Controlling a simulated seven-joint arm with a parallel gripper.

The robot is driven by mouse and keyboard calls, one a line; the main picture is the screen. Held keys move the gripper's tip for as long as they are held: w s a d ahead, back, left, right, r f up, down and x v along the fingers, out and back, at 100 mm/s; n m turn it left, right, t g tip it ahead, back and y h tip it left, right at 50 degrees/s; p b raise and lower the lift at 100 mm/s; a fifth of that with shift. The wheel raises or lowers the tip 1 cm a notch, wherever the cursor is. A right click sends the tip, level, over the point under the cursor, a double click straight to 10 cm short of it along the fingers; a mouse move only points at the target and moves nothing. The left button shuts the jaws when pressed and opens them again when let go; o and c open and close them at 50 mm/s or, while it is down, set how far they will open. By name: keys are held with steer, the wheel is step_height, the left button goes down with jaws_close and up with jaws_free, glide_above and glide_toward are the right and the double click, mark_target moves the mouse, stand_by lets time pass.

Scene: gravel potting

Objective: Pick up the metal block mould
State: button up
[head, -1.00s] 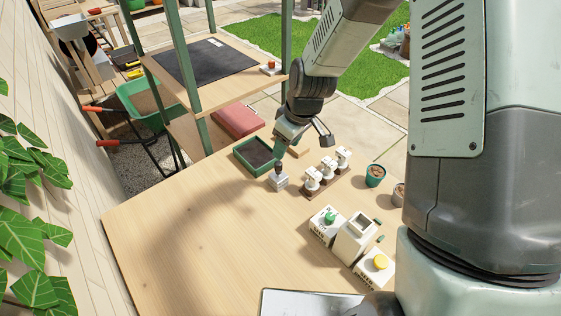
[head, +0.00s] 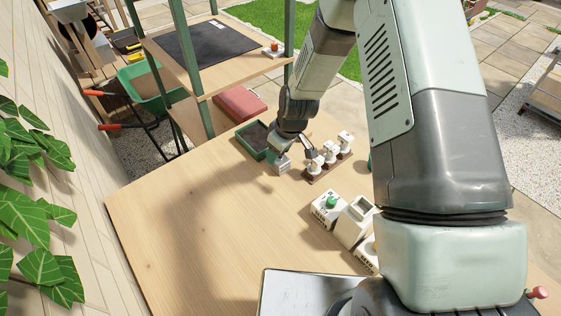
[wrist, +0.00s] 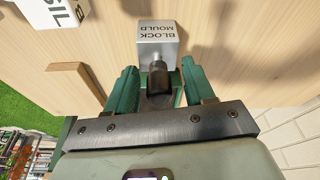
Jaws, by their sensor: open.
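The metal block mould (wrist: 158,40) is a silver cube with "BLOCK MOULD" on its face and a dark handle (wrist: 158,78), seen in the wrist view. My gripper (wrist: 157,82) is open there, with one green finger on each side of the handle and a gap to each finger. In the head view the mould (head: 283,169) stands on the wooden table beside the green tray. My gripper (head: 289,150) is right over it and hides its handle.
A green tray of dark soil (head: 254,139) lies just behind the mould. A wooden rack with several white-topped stamps (head: 329,154) stands close on the right. White boxes (head: 328,207) stand nearer. The table's left part (head: 190,220) is clear.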

steer(key=c, duration=0.8)
steer(key=shift+r, duration=0.1)
steer(key=shift+r, duration=0.3)
jaws_close()
step_height(320, 180, up, 9)
steer(key=shift+r, duration=0.15)
